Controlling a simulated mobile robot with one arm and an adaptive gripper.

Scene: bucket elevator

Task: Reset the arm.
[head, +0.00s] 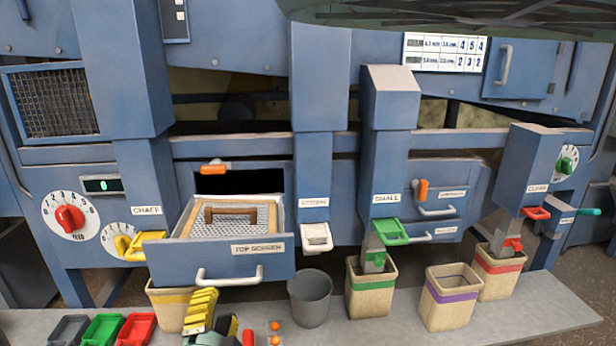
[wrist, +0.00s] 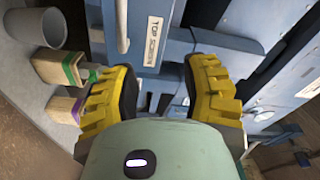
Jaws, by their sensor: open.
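My gripper (wrist: 160,105) has yellow ribbed fingers, apart and with nothing between them. In the head view, my gripper shows low in the picture, in front of the machine and below the open top screen drawer (head: 222,262). Only part of it shows there. In the wrist view, the drawer's front with its "TOP SCREEN" label (wrist: 154,40) lies beyond the fingers. The drawer is pulled out and holds a framed screen with a wooden handle (head: 232,214).
Along the grey ledge (head: 520,315) stand a grey bucket (head: 311,298) and several banded bins, including green (head: 369,292), purple (head: 452,298) and red (head: 498,272) ones. The drawer's metal handle (head: 230,278) juts forward.

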